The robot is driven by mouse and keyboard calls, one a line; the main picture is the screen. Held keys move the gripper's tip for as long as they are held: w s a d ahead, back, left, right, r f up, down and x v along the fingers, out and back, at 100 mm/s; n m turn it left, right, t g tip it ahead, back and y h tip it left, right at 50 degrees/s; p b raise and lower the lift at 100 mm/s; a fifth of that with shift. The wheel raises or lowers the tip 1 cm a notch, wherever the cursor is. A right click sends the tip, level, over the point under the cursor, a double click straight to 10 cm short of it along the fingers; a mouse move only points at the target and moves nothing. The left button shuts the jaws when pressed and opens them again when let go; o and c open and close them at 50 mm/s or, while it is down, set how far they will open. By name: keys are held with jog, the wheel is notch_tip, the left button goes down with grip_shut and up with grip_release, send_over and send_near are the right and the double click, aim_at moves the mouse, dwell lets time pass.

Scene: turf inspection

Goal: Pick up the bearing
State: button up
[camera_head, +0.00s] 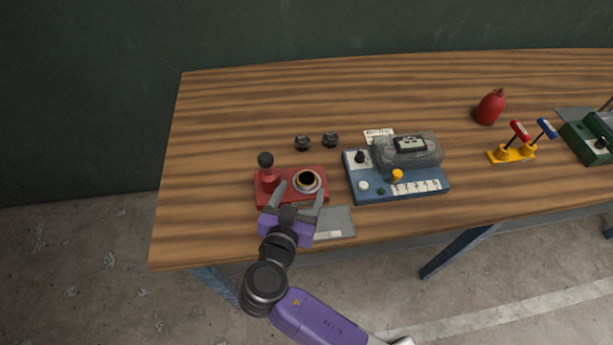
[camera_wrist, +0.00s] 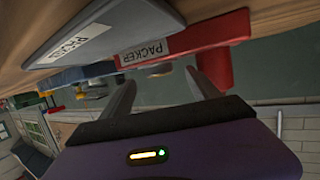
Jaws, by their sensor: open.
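A silvery ring with a dark, copper-toned centre, which looks like the bearing (camera_head: 307,181), sits on the right part of a red base (camera_head: 263,198). The base also shows in the wrist view (camera_wrist: 213,39), upside down, with a label reading PACKER. My gripper (camera_head: 299,190) is open and empty at the front of the base. Its fingers point toward the ring and, in the head view, their tips appear to either side of its near edge. In the wrist view the open fingers (camera_wrist: 162,78) show nothing between them up close. The ring cannot be made out clearly there.
A dark-knobbed red post (camera_head: 266,171) stands left of the ring. A grey labelled plate (camera_head: 338,219) lies right of my gripper. A blue instrument (camera_head: 365,191) stands to the right. Two small dark parts (camera_head: 303,142) (camera_head: 330,139) lie behind. The table's left end is clear.

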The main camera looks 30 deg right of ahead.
aim_at(306, 179)
jog(key=shift+p+x, duration=0.35)
jog(key=shift+x, duration=1.35)
jog(key=shift+d, duration=0.1)
jog(key=shift+r, duration=0.1)
grip_shut()
